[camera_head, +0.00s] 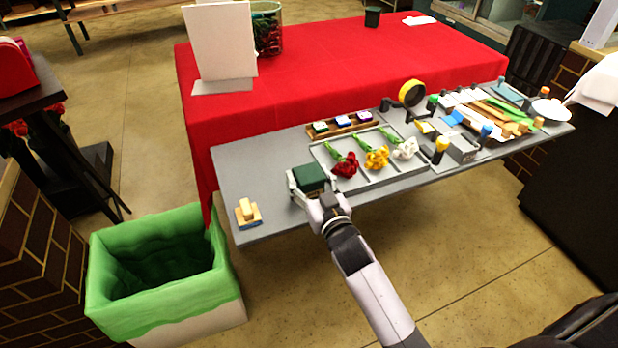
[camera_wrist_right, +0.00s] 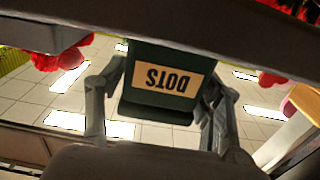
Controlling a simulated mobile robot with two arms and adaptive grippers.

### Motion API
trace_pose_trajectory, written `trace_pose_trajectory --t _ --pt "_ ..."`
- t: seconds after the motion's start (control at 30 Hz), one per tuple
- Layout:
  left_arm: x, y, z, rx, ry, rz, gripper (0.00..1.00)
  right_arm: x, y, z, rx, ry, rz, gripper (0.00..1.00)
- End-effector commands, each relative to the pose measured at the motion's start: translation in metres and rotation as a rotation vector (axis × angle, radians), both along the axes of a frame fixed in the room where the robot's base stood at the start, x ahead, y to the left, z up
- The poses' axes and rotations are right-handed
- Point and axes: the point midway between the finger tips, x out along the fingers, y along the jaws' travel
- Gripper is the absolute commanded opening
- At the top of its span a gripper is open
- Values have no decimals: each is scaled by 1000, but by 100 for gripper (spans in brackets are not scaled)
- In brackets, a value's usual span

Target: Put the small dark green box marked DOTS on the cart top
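The small dark green box (camera_head: 309,176) is at the left part of the long grey top. In the right wrist view its label DOTS (camera_wrist_right: 168,78) reads upside down. My right gripper (camera_head: 312,184) has a finger on each side of the box, and both fingers appear to touch it. Whether the box is lifted or rests on the grey top (camera_head: 268,167) is hard to tell. No surface is clearly marked as the cart top. My left gripper is not in view.
A wooden-handled block (camera_head: 248,213) sits left of the box. A tray with red, yellow and white flowers (camera_head: 405,184) lies to the right, and a wooden rack (camera_head: 318,135) behind. A green-lined bin (camera_head: 214,280) stands below left. A dark stand (camera_head: 22,100) is far left.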

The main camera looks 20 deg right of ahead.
Motion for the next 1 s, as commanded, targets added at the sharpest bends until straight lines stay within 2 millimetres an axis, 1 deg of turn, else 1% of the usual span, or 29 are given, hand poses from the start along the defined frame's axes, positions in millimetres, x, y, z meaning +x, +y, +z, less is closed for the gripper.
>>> trace_pose_trajectory --t 0.03,0.13,0.4,0.5,0.57,0.67,0.9,1.0 --pt "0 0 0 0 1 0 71 0 0 0 0 0 0 66" --pt "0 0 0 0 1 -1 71 0 0 0 0 0 0 73" --pt "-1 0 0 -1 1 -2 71 0 0 0 0 0 0 73" --pt "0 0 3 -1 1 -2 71 -1 0 5 0 0 0 73" --pt "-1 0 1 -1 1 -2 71 -7 0 2 0 2 0 73" --pt "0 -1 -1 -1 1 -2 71 -23 -1 1 1 3 0 73" --pt "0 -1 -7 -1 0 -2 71 -75 -2 0 1 4 0 73" --pt "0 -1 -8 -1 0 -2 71 -93 -3 1 1 4 -1 73"
